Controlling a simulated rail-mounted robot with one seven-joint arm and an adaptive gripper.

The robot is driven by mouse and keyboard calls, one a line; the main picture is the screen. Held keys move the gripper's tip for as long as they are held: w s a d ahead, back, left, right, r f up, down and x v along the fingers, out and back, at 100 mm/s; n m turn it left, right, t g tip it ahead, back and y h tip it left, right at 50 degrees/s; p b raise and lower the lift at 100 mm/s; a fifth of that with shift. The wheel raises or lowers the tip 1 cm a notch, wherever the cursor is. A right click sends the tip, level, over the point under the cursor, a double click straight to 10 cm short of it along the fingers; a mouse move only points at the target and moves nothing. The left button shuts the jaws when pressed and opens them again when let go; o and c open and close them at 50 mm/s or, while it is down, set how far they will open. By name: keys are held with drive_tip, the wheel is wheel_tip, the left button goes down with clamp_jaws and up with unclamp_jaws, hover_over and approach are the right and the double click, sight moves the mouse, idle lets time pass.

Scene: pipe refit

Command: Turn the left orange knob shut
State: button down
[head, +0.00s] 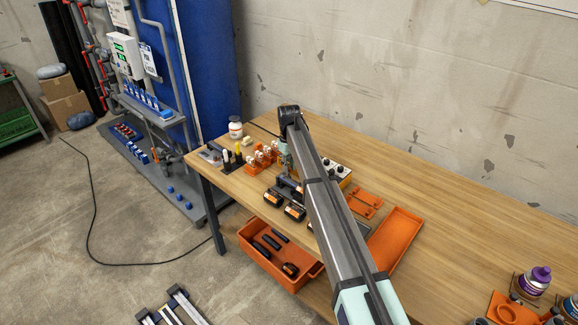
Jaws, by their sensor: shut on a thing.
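My arm reaches across the bench. Its wrist bends down at the far end, to my gripper (286,184), low over the bench. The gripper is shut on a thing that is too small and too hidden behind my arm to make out. Just left of the gripper stands a cluster of orange and white parts (262,157). I cannot tell which of these, if any, is the left orange knob. Another small orange part (166,158) shows at the pipe rig, well away from the gripper.
Battery packs (294,212) lie by the gripper. A box with black knobs (338,169) stands to its right. An orange bin (254,262) is below the front edge. The bench's right middle is clear.

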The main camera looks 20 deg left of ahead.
drive_tip(key=c, duration=1)
unclamp_jaws()
wheel_tip(320, 180, up, 12)
drive_tip(key=shift+f, duration=0.1)
